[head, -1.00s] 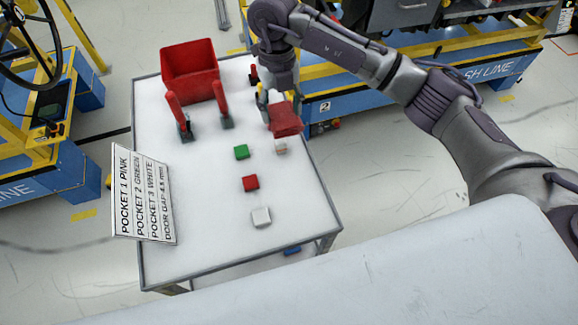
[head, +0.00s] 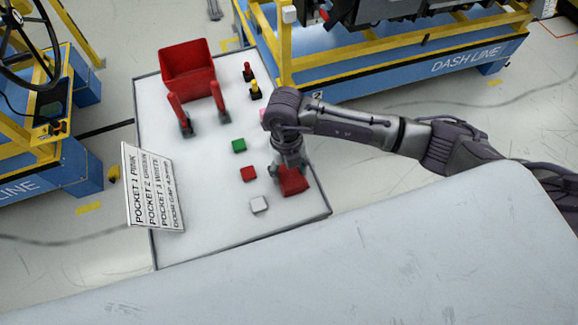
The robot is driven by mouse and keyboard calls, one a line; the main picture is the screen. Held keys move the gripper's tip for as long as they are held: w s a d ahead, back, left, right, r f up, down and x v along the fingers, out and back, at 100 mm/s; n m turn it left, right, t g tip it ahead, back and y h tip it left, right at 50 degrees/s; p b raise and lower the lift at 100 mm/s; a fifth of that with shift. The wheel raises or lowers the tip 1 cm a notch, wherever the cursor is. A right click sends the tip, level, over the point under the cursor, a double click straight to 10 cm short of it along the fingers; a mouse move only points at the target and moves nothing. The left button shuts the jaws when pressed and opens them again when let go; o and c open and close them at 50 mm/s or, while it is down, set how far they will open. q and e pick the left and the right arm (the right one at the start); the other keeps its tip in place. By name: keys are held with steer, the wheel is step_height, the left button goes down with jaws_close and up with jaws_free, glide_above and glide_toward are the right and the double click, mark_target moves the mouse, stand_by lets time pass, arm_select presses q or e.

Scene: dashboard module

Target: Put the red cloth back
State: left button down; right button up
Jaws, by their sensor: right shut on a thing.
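The red cloth (head: 293,185) is at the right front part of the white table (head: 190,240). My right gripper (head: 287,170) points down and is shut on the cloth. The wrist and hand hide the upper edge of the cloth and most of the fingers. I cannot tell whether the cloth touches the table top. My left gripper is not in view.
A red bin (head: 187,70) stands at the back, with two red upright pieces before it. A pocket sign (head: 152,188) stands at the left edge. The front left is clear.

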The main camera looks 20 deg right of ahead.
steer(key=shift+f, duration=0.1)
steer(key=o, duration=1)
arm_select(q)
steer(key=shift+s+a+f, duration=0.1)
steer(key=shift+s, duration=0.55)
arm_select(e)
steer(key=shift+r+b, duration=0.3)
steer(key=shift+r, duration=0.1)
arm_select(q)
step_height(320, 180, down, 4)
steer(key=b, duration=0.3)
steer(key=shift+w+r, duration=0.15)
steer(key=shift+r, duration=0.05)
arm_select(e)
steer(key=r, duration=0.3)
steer(key=w+r, duration=0.1)
steer(key=r, duration=0.7)
steer(key=shift+w+r, duration=0.1)
steer(key=shift+w, duration=0.15)
